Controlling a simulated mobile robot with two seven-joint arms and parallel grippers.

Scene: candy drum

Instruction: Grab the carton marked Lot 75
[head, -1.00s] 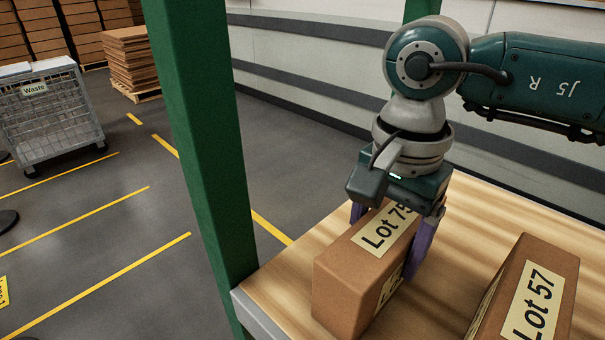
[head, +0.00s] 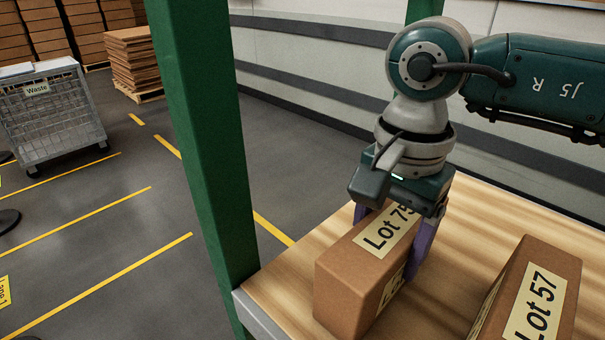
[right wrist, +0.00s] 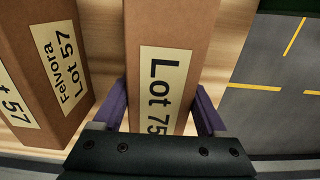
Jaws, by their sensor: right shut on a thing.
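The brown carton marked Lot 75 (head: 345,268) stands on the wooden table top near its left edge, with a pale label on its top and another on its side. My right gripper (head: 392,240) comes down over it from above and is shut on it, one purple finger on each side. In the right wrist view, the carton (right wrist: 168,40) lies between the two fingers (right wrist: 160,110), and the end of its label is hidden by the gripper body. My left gripper is not in view.
A second brown carton, marked Lot 57 (head: 550,262), stands close by on the right of the table (head: 290,285). A green post (head: 205,150) rises at the table's left corner. A wire cart labelled Waste (head: 55,115) and stacked cardboard (head: 130,60) stand on the floor beyond.

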